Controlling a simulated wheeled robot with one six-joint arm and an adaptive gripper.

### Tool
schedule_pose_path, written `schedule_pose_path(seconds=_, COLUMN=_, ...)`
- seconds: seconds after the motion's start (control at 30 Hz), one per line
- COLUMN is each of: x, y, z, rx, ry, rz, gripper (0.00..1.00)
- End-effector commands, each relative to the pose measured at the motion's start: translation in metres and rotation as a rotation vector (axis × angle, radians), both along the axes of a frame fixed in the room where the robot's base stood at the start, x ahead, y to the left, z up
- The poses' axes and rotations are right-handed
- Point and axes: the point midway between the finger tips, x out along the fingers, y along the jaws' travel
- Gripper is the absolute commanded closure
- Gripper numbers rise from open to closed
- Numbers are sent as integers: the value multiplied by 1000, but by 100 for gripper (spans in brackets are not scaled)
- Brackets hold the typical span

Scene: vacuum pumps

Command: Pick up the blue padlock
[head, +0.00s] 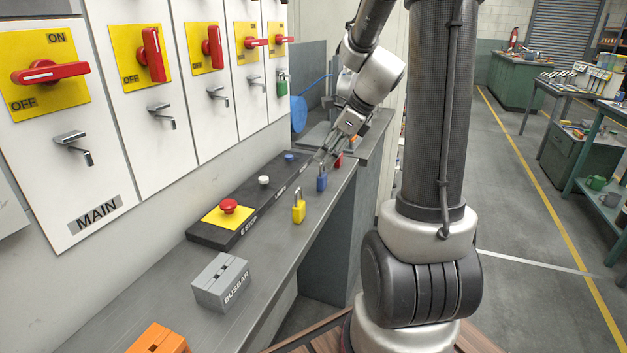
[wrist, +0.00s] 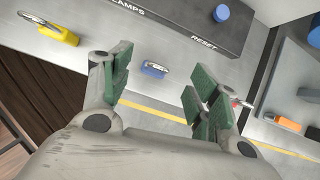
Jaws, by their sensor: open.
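The blue padlock (head: 322,183) stands upright on the grey metal bench, near its front edge and beyond the yellow padlock (head: 299,212). In the wrist view the blue padlock (wrist: 154,70) lies between the lines of my two fingers, beyond the fingertips, with its shackle showing. My gripper (head: 330,147) is above the bench near the blue padlock. In the wrist view my gripper (wrist: 155,85) is open, its green-padded fingers wide apart with nothing between them. I cannot tell the exact height gap.
A black control strip (head: 262,204) with a red E-stop button (head: 229,206) runs along the bench. A red padlock (head: 339,160) is just beyond the blue one. A grey busbar block (head: 221,283) and an orange block (head: 158,339) sit nearer. Switch panels line the left wall.

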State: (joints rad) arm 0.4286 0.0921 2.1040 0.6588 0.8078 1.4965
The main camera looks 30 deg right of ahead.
Motion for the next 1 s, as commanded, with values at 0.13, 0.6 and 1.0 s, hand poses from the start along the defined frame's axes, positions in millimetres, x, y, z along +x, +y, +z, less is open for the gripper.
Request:
schedule_pose_path(seconds=0.13, x=1, y=0, z=0, rx=36, ry=26, rz=-85, gripper=39)
schedule_pose_path(seconds=0.6, x=22, y=19, z=-51, rx=48, ry=39, rz=-108, gripper=39)
schedule_pose_path(seconds=1.0, x=30, y=24, z=-68, rx=46, ry=34, rz=-108, gripper=39)
